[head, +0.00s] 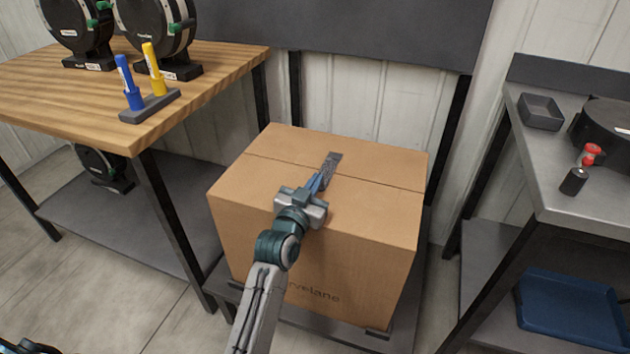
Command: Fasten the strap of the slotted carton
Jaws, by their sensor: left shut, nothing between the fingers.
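A closed brown carton (375,165) stands on a low dark shelf, with a seam running across its top. My left gripper (326,176) reaches over the carton from the front. Its fingers are shut, with nothing held between them, and lie over the top near the seam. A short dark grey piece (335,157) shows at the fingertips; I cannot tell whether it is the strap or part of the fingers. The gripper and wrist hide part of the carton's top and front edge. No slot is clearly visible. My right gripper is not in view.
A wooden bench (225,62) at the left holds a stand (160,104) with blue and yellow markers, and dark round devices.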

